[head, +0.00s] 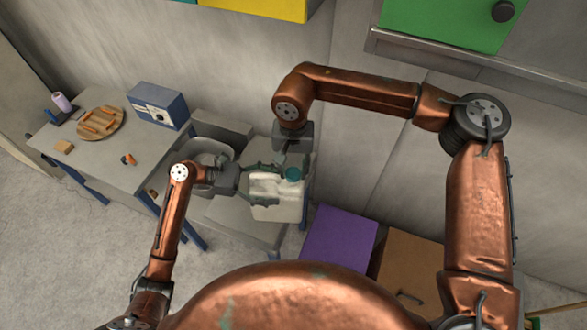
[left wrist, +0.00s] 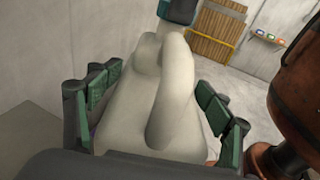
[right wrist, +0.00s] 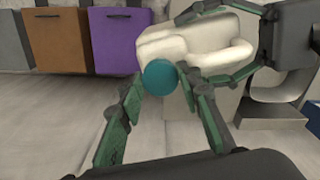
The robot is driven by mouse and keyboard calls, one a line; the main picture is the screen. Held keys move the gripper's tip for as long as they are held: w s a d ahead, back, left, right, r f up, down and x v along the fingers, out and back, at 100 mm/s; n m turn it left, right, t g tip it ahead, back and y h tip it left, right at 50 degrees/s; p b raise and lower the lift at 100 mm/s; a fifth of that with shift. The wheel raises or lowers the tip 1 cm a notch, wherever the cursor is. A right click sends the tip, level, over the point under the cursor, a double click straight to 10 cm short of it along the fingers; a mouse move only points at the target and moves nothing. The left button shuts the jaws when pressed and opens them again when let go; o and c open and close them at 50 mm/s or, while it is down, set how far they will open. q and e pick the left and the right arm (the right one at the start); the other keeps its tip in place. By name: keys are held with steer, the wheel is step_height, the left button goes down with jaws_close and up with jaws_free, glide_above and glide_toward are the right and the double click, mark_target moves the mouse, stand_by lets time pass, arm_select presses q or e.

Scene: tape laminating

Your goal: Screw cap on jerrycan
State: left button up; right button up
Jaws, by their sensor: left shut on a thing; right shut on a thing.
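The teal cap (head: 293,174) is at the jerrycan's mouth and also shows in the right wrist view (right wrist: 160,76). My right gripper (right wrist: 163,95) is shut on the cap, a fingertip at either side of it. Whether the cap's thread is engaged cannot be seen.
A grey table (head: 110,150) at left holds a round wooden board (head: 101,123) and a blue box (head: 157,105). A purple box (head: 340,238) and a brown box (head: 408,262) are to the right. A green cabinet (head: 440,22) hangs above.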

steer(key=shift+f, duration=0.5)
